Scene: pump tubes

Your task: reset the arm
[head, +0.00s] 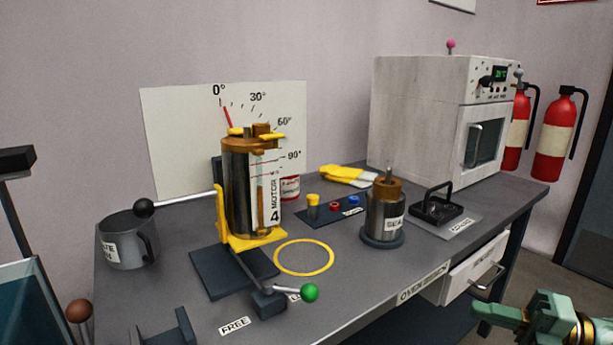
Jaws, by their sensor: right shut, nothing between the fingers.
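My right gripper (484,318) is in the lower right corner of the head view, shut and empty, in front of the bench and below its drawer. It is apart from everything on the bench. My left gripper is not in view. A brown-topped motor cylinder (240,190) stands upright in a yellow bracket on a dark base. A metal lever with a black ball (144,207) reaches left from the bracket. A second lever with a green ball (309,292) points right, low at the front of the base.
On the bench (355,285) are a grey mug (128,242), a smaller cylinder (386,212), a button panel (325,213) and a black-handled block (436,207). An oven (432,120) stands at the back right. A drawer (474,270) protrudes at the front. A yellow ring (304,242) encloses bare bench.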

